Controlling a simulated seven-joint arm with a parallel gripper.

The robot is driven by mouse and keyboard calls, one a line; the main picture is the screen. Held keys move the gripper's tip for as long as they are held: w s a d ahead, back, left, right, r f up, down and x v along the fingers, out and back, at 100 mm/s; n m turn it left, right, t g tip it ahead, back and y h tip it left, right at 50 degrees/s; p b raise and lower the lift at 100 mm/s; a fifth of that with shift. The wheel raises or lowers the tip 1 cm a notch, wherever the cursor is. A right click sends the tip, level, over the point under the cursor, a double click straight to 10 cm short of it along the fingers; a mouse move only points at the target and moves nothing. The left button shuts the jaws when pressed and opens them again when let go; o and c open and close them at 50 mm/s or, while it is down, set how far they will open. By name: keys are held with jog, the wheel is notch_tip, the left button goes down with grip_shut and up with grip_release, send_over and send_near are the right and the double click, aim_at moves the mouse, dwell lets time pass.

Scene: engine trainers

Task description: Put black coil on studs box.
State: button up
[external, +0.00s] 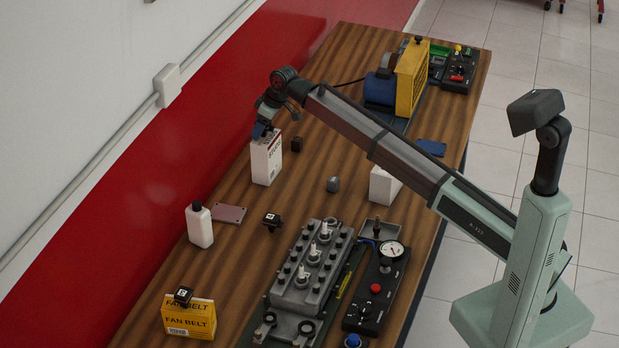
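A small black coil-like block with a white mark (272,221) sits on the table near the pinkish plate. A similar black block (183,296) rests on top of the yellow fan belt box (189,318). A white box with red print (266,162) stands upright at the table's left side; it looks like the studs box, but its lettering is too small to read surely. My gripper (263,131) is at the top of this white box, pointing down. Its fingers are small and dark here, so I cannot tell whether they are open or hold anything.
A dark small block (297,144) stands right of the white box. A white bottle (199,225), pinkish plate (229,213), grey piece (333,184) and plain white box (383,186) stand around. The engine block (312,268) and gauge panel (377,290) fill the front.

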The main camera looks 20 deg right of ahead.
jog(key=shift+o, duration=0.8)
jog(key=shift+r, duration=0.2)
jog(key=v, duration=1.2)
jog(key=shift+o, duration=0.5)
